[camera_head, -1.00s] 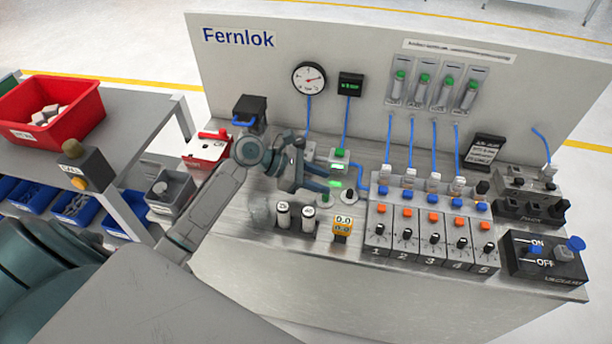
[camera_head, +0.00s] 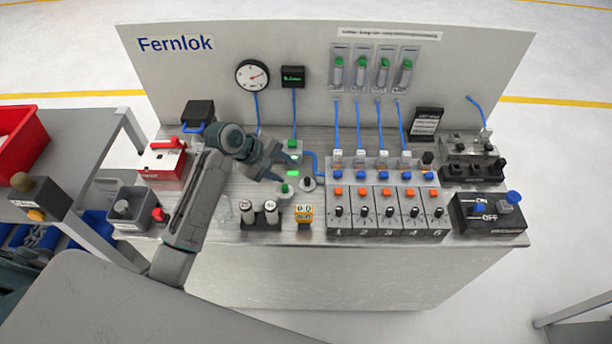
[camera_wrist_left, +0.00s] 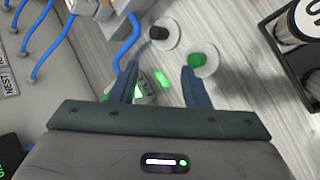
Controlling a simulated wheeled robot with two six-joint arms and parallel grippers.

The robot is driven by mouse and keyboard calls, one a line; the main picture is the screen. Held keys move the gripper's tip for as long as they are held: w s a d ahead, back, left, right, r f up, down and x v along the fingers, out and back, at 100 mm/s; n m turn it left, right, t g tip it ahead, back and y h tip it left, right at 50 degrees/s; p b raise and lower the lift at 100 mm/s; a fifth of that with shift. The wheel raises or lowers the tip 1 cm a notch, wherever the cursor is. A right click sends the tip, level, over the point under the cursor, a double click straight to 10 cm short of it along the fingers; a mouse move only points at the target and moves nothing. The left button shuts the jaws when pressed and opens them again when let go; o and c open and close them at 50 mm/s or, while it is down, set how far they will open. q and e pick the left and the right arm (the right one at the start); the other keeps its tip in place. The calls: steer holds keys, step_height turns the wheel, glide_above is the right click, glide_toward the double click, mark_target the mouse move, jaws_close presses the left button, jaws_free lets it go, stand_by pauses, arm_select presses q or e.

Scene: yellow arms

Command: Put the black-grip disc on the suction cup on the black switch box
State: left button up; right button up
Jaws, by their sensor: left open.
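The black-grip disc (camera_head: 307,184) is a pale round disc with a dark knob, lying on the metal bench. In the left wrist view the black-grip disc (camera_wrist_left: 160,33) lies beyond the fingers. A green-grip disc (camera_head: 286,189) lies beside it, close to one fingertip in the left wrist view (camera_wrist_left: 203,60). My left gripper (camera_head: 290,170) is open and empty above the bench; its spread fingers also show in the wrist view (camera_wrist_left: 160,72). The black switch box (camera_head: 488,214) stands at the bench's right end, with blue round parts on top; which is the suction cup (camera_head: 513,197) is hard to tell. My right gripper is out of view.
A row of numbered switch modules (camera_head: 385,212) stands between the discs and the box. Two white-topped cylinders (camera_head: 258,214) and a yellow block (camera_head: 304,216) stand near the front edge. A blue hose (camera_head: 314,160) runs behind the discs. A panel (camera_head: 210,75) rises at the back.

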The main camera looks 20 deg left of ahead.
mark_target(307, 179)
arm_select(q)
steer(key=shift+w+d+r+m+y+p, duration=0.3)
steer(key=shift+d+r+m+y, duration=0.2)
steer(key=shift+m, duration=0.5)
steer(key=d+r+m+g+y+p, duration=0.3)
steer(key=d+r+m+y+p, duration=0.15)
steer(key=m, duration=0.65)
steer(key=shift+y, duration=0.25)
steer(key=f, duration=0.1)
steer(key=f+p, duration=0.1)
steer(key=f, duration=0.2)
steer(key=shift+w+d+f, duration=0.15)
steer(key=shift+w+d, duration=0.15)
steer(key=shift+d, duration=0.05)
steer(key=f+p, duration=0.2)
steer(key=f, duration=0.1)
steer(key=f+p, duration=0.1)
steer(key=shift+w+f, duration=0.3)
steer(key=shift+f, duration=0.45)
jaws_close()
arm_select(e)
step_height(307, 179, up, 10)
